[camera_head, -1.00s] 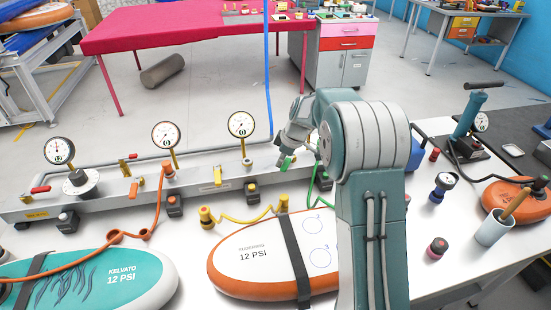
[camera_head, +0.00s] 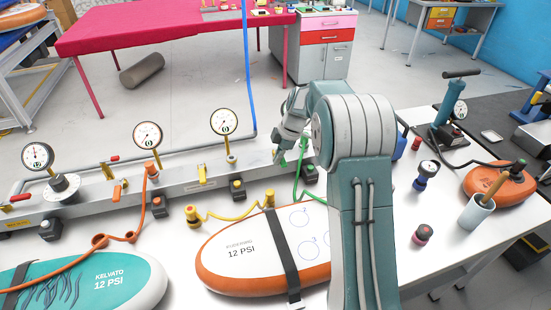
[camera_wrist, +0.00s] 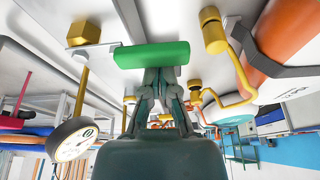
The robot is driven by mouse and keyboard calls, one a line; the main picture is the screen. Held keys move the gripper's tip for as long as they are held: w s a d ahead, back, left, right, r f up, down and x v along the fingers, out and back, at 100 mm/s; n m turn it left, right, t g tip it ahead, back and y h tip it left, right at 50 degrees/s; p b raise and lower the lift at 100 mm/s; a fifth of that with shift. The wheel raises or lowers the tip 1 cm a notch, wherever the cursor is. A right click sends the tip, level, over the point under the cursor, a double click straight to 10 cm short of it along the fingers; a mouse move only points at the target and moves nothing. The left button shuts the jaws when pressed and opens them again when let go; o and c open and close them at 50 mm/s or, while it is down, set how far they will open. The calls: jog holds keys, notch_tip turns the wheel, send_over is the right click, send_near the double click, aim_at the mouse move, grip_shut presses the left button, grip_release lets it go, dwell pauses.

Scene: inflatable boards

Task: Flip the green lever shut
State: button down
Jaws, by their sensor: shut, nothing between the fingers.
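The green lever (camera_wrist: 152,54) shows in the wrist view as a thick green handle lying crosswise, with a grey arm at its left end. My gripper (camera_wrist: 160,76) is shut and empty, its fingertips right up against the handle's near side; I cannot tell whether they touch. In the head view my gripper (camera_head: 281,153) is at the right part of the grey manifold bar (camera_head: 205,178), just left of the big forearm. A bit of the green lever (camera_head: 283,162) shows below it. My arm hides the bar's right end.
Gauges (camera_head: 223,122), yellow (camera_head: 202,174) and orange levers (camera_head: 117,190) line the bar. Yellow (camera_head: 230,217) and green hoses (camera_head: 299,185) run near the white-and-orange board (camera_head: 245,262). A hand pump (camera_head: 447,120) stands right. A yellow fitting (camera_wrist: 213,35) is beside the handle in the wrist view.

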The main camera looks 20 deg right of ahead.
dwell(0.4)
jog(key=a, duration=0.5)
jog(key=d+v, duration=0.1)
jog(key=v, duration=0.9)
jog(key=shift+w, duration=0.2)
